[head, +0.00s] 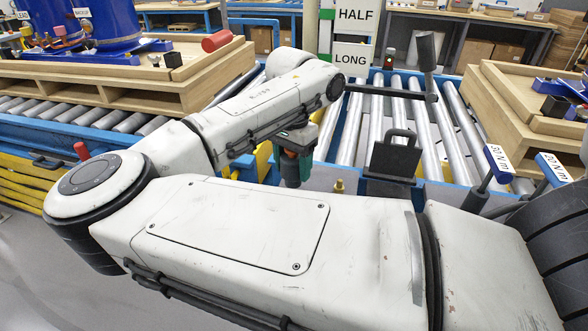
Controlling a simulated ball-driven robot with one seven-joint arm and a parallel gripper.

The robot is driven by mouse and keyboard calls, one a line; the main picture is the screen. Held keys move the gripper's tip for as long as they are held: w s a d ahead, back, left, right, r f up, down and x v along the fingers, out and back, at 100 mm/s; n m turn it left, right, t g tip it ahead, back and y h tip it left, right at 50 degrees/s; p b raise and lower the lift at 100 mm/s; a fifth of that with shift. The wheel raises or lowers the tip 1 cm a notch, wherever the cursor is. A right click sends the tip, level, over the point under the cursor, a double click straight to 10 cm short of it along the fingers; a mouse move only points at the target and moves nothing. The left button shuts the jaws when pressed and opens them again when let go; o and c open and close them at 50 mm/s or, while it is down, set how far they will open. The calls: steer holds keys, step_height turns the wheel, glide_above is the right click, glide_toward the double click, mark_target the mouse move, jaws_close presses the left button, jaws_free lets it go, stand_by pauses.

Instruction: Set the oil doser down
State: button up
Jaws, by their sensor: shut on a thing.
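I cannot make out the oil doser in the head view. My white arm crosses the middle of the picture, and its far end bends away behind the forearm. My gripper does not show, and whatever it holds is hidden with it.
A roller conveyor (376,125) runs behind my arm. Wooden pallets stand at left (150,92) and right (505,105), with a red cylinder (217,40) on the left one. A dark green tool (293,165), a black handled block (392,160) and torque-labelled tools (498,163) line the near edge.

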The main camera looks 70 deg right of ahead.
mark_target(294, 173)
steer(key=shift+d, duration=0.5)
step_height(294, 173, down, 3)
steer(key=shift+f+p, duration=0.1)
steer(key=shift+p, duration=0.35)
steer(key=shift+f, duration=0.15)
steer(key=shift+w+f+b, duration=0.1)
steer(key=shift+f+b, duration=0.1)
steer(key=shift+b, duration=0.1)
steer(key=o, duration=1.3)
steer(key=shift+r, duration=0.15)
